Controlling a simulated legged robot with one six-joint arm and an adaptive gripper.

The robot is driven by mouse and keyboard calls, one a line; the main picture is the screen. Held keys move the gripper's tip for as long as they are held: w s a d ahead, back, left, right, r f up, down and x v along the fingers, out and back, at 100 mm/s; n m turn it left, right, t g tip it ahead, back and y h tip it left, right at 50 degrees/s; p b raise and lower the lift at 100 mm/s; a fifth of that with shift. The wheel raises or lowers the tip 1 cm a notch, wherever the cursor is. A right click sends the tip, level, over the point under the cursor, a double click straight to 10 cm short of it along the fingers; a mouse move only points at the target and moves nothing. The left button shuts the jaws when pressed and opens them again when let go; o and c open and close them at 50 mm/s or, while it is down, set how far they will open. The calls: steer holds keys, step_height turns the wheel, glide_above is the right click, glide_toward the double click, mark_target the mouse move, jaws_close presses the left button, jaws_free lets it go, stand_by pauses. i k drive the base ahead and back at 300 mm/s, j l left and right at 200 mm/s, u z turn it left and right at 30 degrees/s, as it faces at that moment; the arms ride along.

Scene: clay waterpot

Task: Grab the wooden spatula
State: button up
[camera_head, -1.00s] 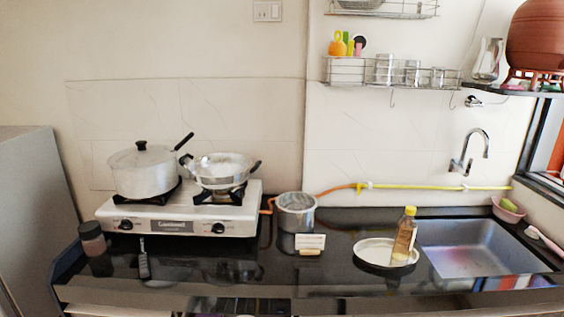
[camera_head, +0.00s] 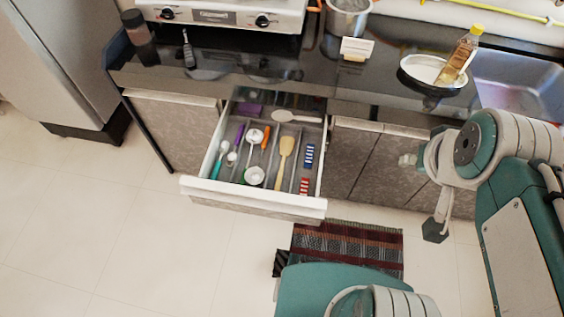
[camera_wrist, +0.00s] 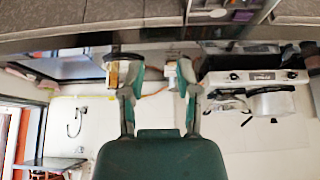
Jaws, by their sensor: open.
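The wooden spatula (camera_head: 286,147), pale yellow, lies lengthwise in the open drawer (camera_head: 252,204), between a round white-headed utensil and small striped items. Its handle points toward the drawer front. My gripper (camera_wrist: 155,70) shows in the wrist view with its two fingers apart and nothing visibly held between them. In the head view my arm is at the right, in front of the cabinets, to the right of the drawer and apart from the spatula. The spatula cannot be made out in the wrist view, which looks upside down toward the counter.
The drawer also holds a purple-handled utensil, an orange-handled one and a white spoon (camera_head: 291,117). The counter above carries a stove (camera_head: 225,15), a pot (camera_head: 347,18), a plate (camera_head: 425,70) and an oil bottle (camera_head: 459,60). A striped mat (camera_head: 350,245) lies below. Floor at left is clear.

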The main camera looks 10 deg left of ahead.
mark_target(287, 143)
steer(key=i+l, duration=0.15)
steer(key=i, duration=0.15)
steer(key=i+l, duration=0.1)
steer(key=i, duration=0.2)
steer(key=i+u, duration=0.1)
steer(key=u, duration=2.25)
